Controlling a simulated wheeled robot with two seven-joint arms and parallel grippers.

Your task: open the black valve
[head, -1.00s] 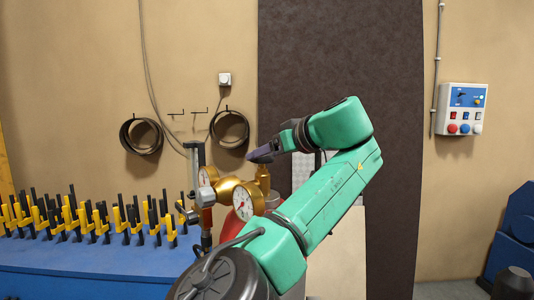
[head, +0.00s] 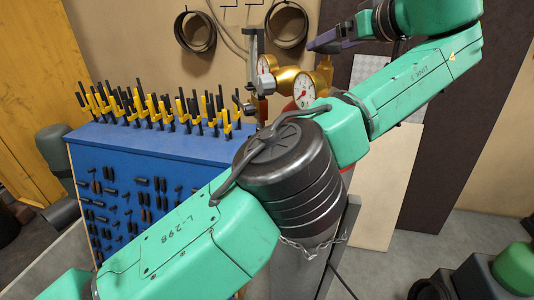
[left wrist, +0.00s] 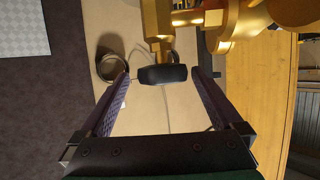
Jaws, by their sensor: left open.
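The black valve (left wrist: 163,75) is a dark knob on a brass fitting (left wrist: 157,25) in the left wrist view. My left gripper (head: 316,43) is open and empty. In the left wrist view its two purple-grey fingers stand on either side of the knob, with a gap on each side and the knob near the level of the fingertips. In the head view the gripper is just above the brass regulator (head: 286,77) with its white dial gauge (head: 304,90); the black knob cannot be made out there. My right gripper is not in view.
A blue cabinet (head: 150,175) carrying several yellow-and-black clamps (head: 155,105) stands left of the regulator. Hose coils (head: 287,25) hang on the wall behind. A pale board (head: 375,190) leans at the right, with open floor (head: 440,250) beside it.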

